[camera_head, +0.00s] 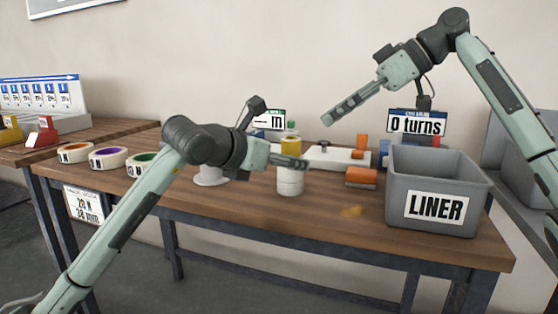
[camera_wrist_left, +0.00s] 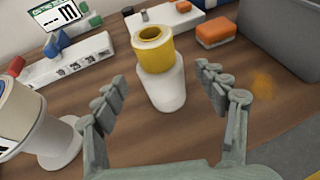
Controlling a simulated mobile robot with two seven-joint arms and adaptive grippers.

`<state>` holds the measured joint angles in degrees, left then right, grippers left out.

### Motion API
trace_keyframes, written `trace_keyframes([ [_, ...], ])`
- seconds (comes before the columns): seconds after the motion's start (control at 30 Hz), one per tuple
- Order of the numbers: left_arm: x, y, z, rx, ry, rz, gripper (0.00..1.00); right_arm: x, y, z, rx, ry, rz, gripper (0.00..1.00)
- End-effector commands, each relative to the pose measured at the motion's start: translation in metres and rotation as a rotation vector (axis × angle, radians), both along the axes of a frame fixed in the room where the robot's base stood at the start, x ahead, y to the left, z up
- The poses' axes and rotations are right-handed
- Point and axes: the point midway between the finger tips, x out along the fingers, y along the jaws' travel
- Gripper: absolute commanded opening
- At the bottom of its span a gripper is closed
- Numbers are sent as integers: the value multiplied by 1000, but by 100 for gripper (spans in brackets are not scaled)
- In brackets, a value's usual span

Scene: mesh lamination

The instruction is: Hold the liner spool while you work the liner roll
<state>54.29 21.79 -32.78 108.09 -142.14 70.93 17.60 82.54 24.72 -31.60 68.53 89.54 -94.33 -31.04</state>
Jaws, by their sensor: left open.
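A yellow hollow spool (camera_wrist_left: 153,49), which I take for the liner spool, stands upright on a white round post (camera_wrist_left: 160,90). In the head view the yellow top (camera_head: 291,143) shows above my left gripper (camera_head: 302,162) and the white post (camera_head: 290,182) below it. My left gripper is open; in the left wrist view its fingers (camera_wrist_left: 160,78) are spread on either side of the post, with gaps visible. A cream roll (camera_wrist_left: 18,108) on a white stand, possibly the liner roll, is left of the fingers, partly cut off. My right gripper (camera_head: 328,119) hangs in the air above the table; its opening is unclear.
A grey bin (camera_head: 400,185) marked LINER stands at the table's right end. An orange block (camera_head: 361,178) and a yellowish patch (camera_head: 353,211) lie left of it. A "0 turns" display (camera_head: 417,123) stands behind. Tape rolls (camera_head: 108,157) lie at the left.

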Motion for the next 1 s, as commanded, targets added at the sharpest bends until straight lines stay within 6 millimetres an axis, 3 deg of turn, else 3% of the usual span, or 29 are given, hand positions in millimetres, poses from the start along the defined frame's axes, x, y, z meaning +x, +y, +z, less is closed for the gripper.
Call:
trace_keyframes([
  [0.4,46,-31,-24,-3,3,-3,72,0,0,0,0,0,0,34],
  [0.83,54,-36,-28,-3,1,-3,72,0,0,0,0,0,0,34],
  [1.0,54,-36,-28,-3,1,-3,53,0,0,0,0,0,0,34],
])
